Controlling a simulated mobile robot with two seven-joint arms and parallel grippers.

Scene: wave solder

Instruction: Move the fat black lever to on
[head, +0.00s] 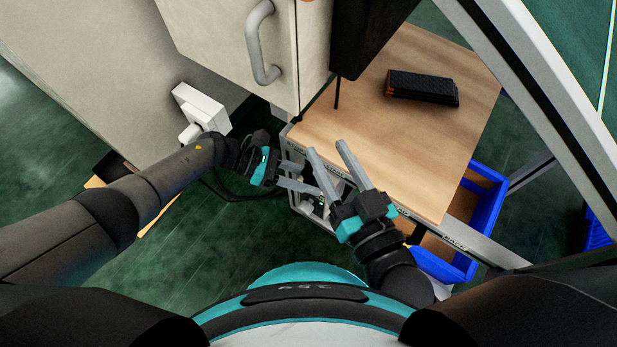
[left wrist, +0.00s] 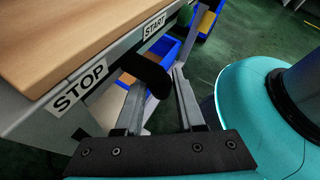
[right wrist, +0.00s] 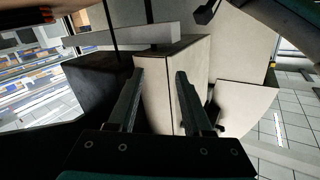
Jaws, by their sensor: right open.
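The fat black lever (left wrist: 147,72) shows in the left wrist view, sticking out from the table's front edge between a STOP label (left wrist: 78,88) and a START label (left wrist: 154,25). My left gripper (left wrist: 158,78) is open, with the lever's rounded end between its two fingers. I cannot tell whether a finger touches it. In the head view, my left gripper (head: 310,180) is at the table's near left corner, and I cannot make out the lever there. My right gripper (head: 325,148) is open and empty over the table's near left edge, close to the left gripper's fingers.
The wooden tabletop (head: 410,150) carries a black ribbed object (head: 422,87) at the back. A pale cabinet with a grey handle (head: 258,45) stands at the left. Blue bins (head: 485,215) sit below the right side. A slanted metal post (head: 545,85) crosses the right.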

